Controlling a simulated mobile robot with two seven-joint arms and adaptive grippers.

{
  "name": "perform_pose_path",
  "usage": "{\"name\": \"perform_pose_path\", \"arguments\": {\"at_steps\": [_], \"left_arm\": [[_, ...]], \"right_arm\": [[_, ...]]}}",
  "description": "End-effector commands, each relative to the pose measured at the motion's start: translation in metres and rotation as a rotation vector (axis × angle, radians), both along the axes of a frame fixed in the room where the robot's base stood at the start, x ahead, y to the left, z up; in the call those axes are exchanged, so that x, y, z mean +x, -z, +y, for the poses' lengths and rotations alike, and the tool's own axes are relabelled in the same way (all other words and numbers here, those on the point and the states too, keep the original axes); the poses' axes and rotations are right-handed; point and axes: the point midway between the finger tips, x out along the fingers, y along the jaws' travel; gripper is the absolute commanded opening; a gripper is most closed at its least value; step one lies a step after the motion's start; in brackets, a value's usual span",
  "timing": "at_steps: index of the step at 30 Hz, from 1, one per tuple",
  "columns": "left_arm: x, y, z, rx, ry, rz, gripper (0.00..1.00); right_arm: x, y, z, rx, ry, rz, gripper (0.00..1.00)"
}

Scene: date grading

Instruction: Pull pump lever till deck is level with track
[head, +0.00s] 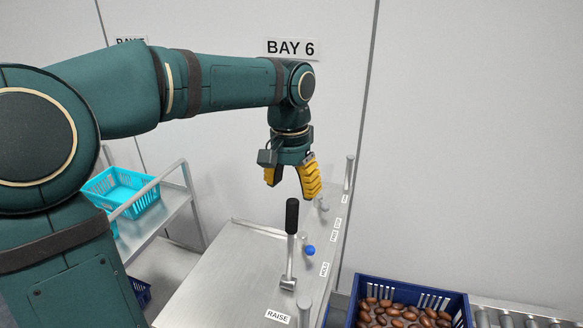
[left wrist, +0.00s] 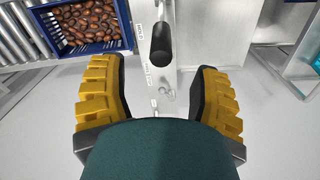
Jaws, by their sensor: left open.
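The pump lever has a black grip (head: 291,216) on a silver shaft, standing upright with a slight lean from its pivot on a metal surface. Its grip also shows end-on in the left wrist view (left wrist: 162,44). My left gripper (head: 291,182), with yellow ribbed fingers, is open, points down and is empty just above the grip, apart from it. In the left wrist view the grip lies between and beyond the fingertips. The metal surface (head: 205,280) around the lever may be the deck. A roller track (head: 530,320) shows at the lower right. Their relative height cannot be told.
A blue crate (head: 450,298) of brown dates sits by the rollers. A blue knob (head: 310,250) and a label strip, with RAISE (head: 277,316) at its near end, lie beside the lever. A cyan basket (head: 125,190) stands on a trolley at left. A wall stands behind.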

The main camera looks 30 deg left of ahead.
Motion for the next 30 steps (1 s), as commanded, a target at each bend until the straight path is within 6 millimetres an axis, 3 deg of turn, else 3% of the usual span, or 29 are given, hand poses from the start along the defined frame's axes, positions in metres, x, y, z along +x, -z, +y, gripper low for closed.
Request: {"name": "perform_pose_path", "arguments": {"at_steps": [6,15,29,30], "left_arm": [[0.0,0.042,-0.001,0.0,0.001,0.004,0.63],[0.0,0.081,-0.003,0.0,0.0,0.002,0.63],[0.0,0.09,-0.003,0.0,0.0,0.0,0.65],[0.0,0.089,-0.003,0.0,0.0,0.0,0.51]], "right_arm": [[0.0,0.009,0.001,-0.001,0.0,0.0,0.23],[0.001,0.015,0.001,-0.003,0.0,-0.001,0.23],[0.001,0.015,0.001,-0.003,0.0,-0.001,0.23],[0.001,0.015,0.001,-0.003,0.0,-0.001,0.23]]}}
